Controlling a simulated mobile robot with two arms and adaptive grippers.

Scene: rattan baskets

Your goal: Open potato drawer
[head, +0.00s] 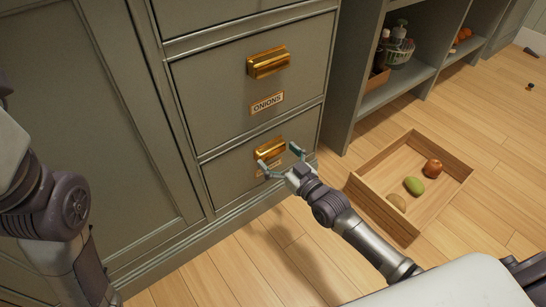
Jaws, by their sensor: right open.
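The lower drawer (235,181) is closed in the grey-green cabinet. Its brass cup handle (269,148) shows just beyond my right gripper. The label below that handle is mostly hidden by the gripper, so I cannot read it. My right gripper (279,158) is open, with one finger toward the left and one toward the right of the handle. I cannot tell whether the fingers touch it. The upper drawer (215,96) is closed, has a brass handle (269,62) and a label (267,102) reading ONIONS. My left arm is at the left, its gripper out of view.
A wooden tray (360,191) on the floor at the right holds a red-orange fruit (432,168), a green fruit (414,186) and a tan item (397,202). Open shelves (398,92) with a basket stand behind it. Bare floor lies in front of the drawers.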

